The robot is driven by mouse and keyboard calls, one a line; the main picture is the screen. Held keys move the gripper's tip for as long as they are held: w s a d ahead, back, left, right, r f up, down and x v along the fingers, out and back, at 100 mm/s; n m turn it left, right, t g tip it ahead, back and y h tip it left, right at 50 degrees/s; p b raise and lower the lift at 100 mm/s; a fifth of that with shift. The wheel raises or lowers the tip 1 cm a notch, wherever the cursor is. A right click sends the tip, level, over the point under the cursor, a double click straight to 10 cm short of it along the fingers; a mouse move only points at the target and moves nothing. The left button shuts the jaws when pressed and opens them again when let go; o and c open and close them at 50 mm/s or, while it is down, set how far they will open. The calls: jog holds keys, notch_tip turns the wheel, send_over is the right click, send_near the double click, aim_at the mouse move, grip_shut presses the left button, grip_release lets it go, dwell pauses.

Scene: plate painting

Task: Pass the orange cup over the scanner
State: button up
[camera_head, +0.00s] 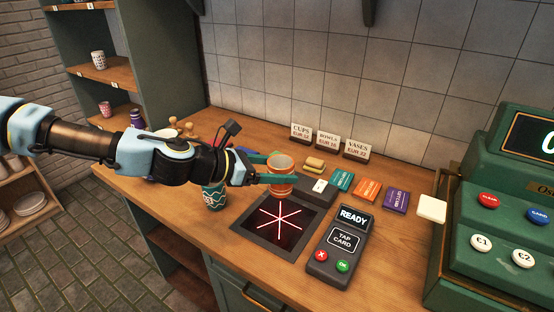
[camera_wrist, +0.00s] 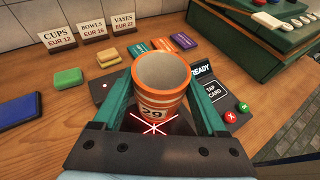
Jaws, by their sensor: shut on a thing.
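The orange cup (camera_head: 281,180) is banded orange and white with a white inside. My gripper (camera_head: 268,176) is shut on it. In the wrist view the cup (camera_wrist: 162,85) stands upright between the two green fingers of my gripper (camera_wrist: 160,105), with the number 29 on its side. The scanner (camera_head: 248,240) is a dark square plate set in the counter, with red light lines crossing on its glass. In the head view the cup is by the scanner's far edge. In the wrist view the red lines show below the cup and on the near side. The cup's base is hidden.
A teal patterned cup (camera_head: 214,196) stands left of the scanner. A card reader (camera_head: 341,243) showing READY is on the right. Coloured cards (camera_head: 367,189), sponges (camera_head: 314,163) and price signs (camera_head: 328,141) lie or stand behind. A green cash register (camera_head: 500,220) fills the right side.

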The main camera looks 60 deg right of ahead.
jog(key=shift+f, duration=0.5)
jog(key=shift+r, duration=0.15)
jog(key=shift+r+p, duration=0.5)
jog(key=shift+r, duration=2)
